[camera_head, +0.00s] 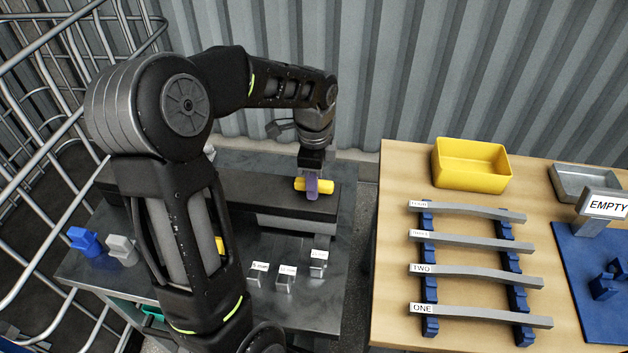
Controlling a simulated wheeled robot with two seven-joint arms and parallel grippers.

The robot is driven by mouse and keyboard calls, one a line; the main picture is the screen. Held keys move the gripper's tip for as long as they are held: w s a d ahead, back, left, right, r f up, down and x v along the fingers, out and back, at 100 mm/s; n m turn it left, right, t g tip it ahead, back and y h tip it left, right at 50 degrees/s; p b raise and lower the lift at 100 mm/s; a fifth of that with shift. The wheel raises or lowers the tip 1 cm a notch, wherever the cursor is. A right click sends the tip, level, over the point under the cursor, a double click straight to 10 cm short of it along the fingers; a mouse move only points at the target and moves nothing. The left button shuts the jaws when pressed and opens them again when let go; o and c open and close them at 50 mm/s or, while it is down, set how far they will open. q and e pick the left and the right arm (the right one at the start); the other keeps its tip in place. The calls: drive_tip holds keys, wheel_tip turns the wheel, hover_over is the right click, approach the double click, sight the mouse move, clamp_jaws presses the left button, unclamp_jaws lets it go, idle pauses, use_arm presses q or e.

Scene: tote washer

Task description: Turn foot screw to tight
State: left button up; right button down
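A yellow bar-shaped handle (326,186), which looks like the foot screw's grip, lies across the right part of a long dark block (270,197) on the grey metal bench. My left gripper (312,187) points down at it from above. A purple finger crosses the front of the yellow handle near its middle. The far finger is hidden, so I cannot tell whether the gripper is shut on the handle. The screw's shaft is hidden too. Another small yellow piece (219,245) shows beside my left arm, mostly covered by it. My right gripper is not in view.
Labelled metal blocks (284,283) stand at the bench's front; blue (84,241) and grey pieces lie left. A wooden table (392,240) on the right holds a yellow bin (471,167), numbered bars and an EMPTY sign (606,205). A corrugated wall stands behind, a tube cage left.

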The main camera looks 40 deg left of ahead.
use_arm(q)
drive_tip(key=shift+o, duration=0.8)
wheel_tip(320, 180, up, 8)
drive_tip(key=shift+f, duration=0.1)
idle(0.4)
